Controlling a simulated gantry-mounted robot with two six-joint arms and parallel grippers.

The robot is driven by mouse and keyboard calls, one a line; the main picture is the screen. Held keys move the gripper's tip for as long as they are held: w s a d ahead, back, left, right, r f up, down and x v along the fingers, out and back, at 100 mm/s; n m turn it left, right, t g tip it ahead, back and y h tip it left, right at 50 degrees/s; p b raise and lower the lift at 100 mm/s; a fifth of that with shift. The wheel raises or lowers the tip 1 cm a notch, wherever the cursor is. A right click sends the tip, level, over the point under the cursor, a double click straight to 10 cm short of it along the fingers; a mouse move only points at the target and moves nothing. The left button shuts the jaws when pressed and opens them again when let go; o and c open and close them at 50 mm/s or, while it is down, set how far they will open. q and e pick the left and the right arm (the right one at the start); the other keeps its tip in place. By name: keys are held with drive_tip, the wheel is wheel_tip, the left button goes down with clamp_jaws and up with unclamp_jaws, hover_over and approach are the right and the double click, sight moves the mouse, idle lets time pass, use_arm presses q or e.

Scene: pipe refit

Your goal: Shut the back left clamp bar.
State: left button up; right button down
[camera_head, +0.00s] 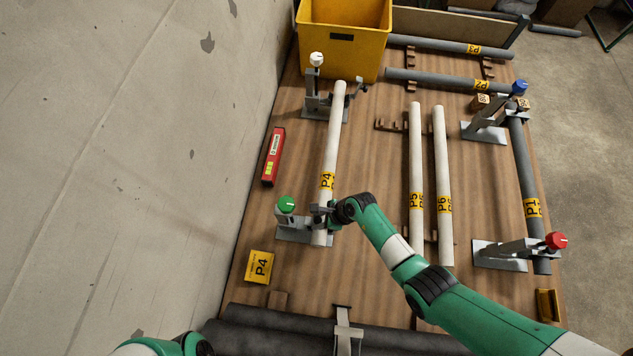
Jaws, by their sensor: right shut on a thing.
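The back left clamp (311,98) has a white knob (316,59) at the top of its raised bar. The bar stands up to the left of the pale pipe P4 (333,135), not across it. P4 lies lengthwise through this clamp and the front left clamp (291,234), which has a green knob (286,205). My right gripper (323,212) is shut on pipe P4 near its front end, beside the front left clamp; its fingers are small and partly hidden. Of my left arm only a piece shows at the bottom left; its gripper is out of view.
A yellow bin (343,50) stands just behind the back left clamp. A red box (273,156) lies left of P4. Pale pipes P5 (415,150) and P6 (440,150) lie to the right. Dark pipe P1 (524,165) lies in the right clamps.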

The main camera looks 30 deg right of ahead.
drive_tip(key=shift+f+h, duration=0.2)
drive_tip(key=shift+h, duration=0.1)
drive_tip(key=c, duration=0.6)
unclamp_jaws()
drive_tip(key=p+v, duration=0.7)
drive_tip(key=v, duration=0.4)
drive_tip(key=shift+r, duration=0.3)
drive_tip(key=shift+w+d, duration=0.1)
